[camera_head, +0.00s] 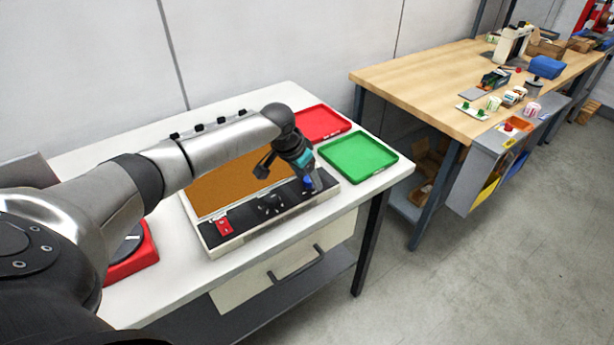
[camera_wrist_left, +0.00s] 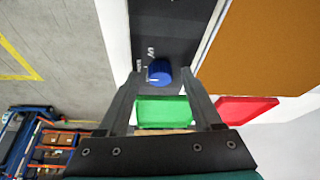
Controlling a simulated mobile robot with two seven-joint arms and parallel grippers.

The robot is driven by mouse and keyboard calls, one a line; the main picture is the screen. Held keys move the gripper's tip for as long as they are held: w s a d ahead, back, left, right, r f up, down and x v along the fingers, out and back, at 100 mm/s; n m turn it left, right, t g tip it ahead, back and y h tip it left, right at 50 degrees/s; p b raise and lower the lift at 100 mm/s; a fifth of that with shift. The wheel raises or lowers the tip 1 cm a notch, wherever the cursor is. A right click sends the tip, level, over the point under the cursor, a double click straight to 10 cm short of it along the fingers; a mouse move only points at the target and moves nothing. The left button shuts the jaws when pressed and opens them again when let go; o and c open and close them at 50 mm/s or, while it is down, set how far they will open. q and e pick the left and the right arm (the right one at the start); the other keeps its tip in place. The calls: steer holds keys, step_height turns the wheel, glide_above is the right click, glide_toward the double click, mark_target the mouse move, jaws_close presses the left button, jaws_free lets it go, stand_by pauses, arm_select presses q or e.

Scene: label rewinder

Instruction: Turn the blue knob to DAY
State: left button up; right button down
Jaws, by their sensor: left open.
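The blue knob (camera_head: 307,182) sits at the right end of the black control strip on the panel device (camera_head: 214,240). In the left wrist view the blue knob (camera_wrist_left: 159,71) shows just beyond and between my fingertips, with small white lettering beside it that I cannot read clearly. My left gripper (camera_head: 314,188) is open and points down at the knob, close to it; it also shows in the left wrist view (camera_wrist_left: 160,80) with a finger on each side. I cannot tell whether a finger touches the knob. My right gripper is not in view.
A red switch (camera_head: 224,226) and a black knob (camera_head: 270,204) sit on the same strip. A green tray (camera_head: 358,158) and a red tray (camera_head: 322,123) lie right of and behind the device. A wooden workbench (camera_head: 440,90) with several small items stands at the right.

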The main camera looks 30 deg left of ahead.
arm_select(q)
steer(key=shift+c, duration=0.4)
jaws_close()
steer(key=shift+r+n+p, duration=0.15)
steer(key=shift+n+p, duration=0.15)
steer(key=shift+p, duration=0.4)
steer(key=n+p, duration=0.1)
steer(key=p, duration=0.1)
steer(key=n+y+p, duration=0.1)
steer(key=n+p, duration=0.1)
steer(key=p, duration=0.1)
steer(key=n+y+p, duration=0.1)
steer(key=n+p, duration=0.1)
steer(key=p, duration=0.1)
steer(key=shift+d, duration=0.35)
steer(key=n+y+p, duration=0.1)
steer(key=n, duration=0.2)
steer(key=shift+g+p, duration=0.3)
steer(key=shift+p, duration=0.05)
steer(key=shift+w+n+g+y+p, duration=0.15)
steer(key=shift+n+g+y+p, duration=0.25)
steer(key=shift+n, duration=1.2)
